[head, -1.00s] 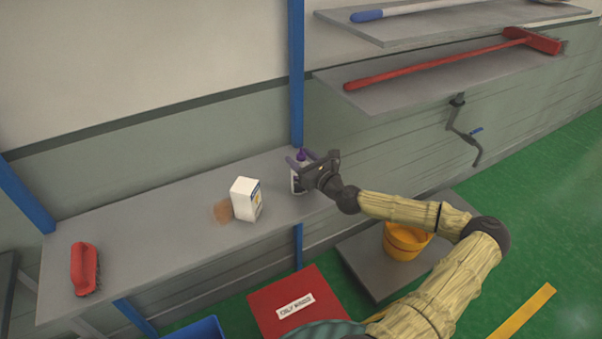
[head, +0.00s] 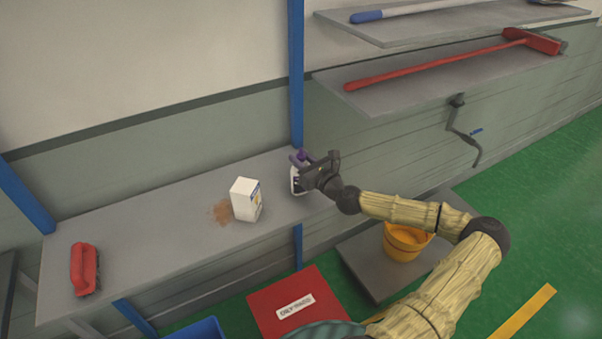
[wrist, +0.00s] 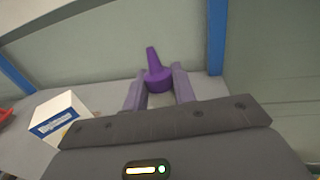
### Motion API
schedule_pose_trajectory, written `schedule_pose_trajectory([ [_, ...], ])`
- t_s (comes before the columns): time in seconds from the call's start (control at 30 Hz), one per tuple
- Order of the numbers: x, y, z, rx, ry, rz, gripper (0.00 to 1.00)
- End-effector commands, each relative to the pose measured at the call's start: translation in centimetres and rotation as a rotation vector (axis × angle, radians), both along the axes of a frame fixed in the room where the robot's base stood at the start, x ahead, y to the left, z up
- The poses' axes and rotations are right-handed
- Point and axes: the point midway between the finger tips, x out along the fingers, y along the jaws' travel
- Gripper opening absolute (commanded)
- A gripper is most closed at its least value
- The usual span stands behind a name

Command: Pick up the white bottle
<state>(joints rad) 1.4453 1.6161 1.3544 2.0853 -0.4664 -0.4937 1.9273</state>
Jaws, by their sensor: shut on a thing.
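The white bottle (head: 296,181) with a purple cap stands at the right end of the grey shelf, near the blue post. In the wrist view its purple cap and nozzle (wrist: 157,73) show between my fingers, and most of the white body is hidden behind my gripper. My gripper (head: 303,161) reaches in from the right and is shut on the bottle just below the cap. Its two purple-grey fingers (wrist: 159,88) lie on either side of the bottle. I cannot tell whether the bottle's base touches the shelf.
A white box (head: 245,199) stands left of the bottle, beside a brown stain (head: 221,212). A red brush (head: 84,268) lies at the shelf's left end. The blue post (head: 296,75) rises close behind the bottle. A yellow bucket (head: 404,243) stands lower right.

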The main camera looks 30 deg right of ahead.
Motion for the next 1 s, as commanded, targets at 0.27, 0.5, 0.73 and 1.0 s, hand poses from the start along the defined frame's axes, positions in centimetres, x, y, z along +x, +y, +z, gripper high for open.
schedule_pose_trajectory([
  [0.27,0.0,0.0,1.1,-0.001,0.001,0.001,0.00],
  [0.5,0.0,0.0,5.1,-0.005,-0.001,0.000,0.00],
  [0.73,0.0,0.0,9.0,-0.002,0.000,-0.001,0.00],
  [1.0,0.0,0.0,10.0,0.002,0.001,0.000,0.00],
])
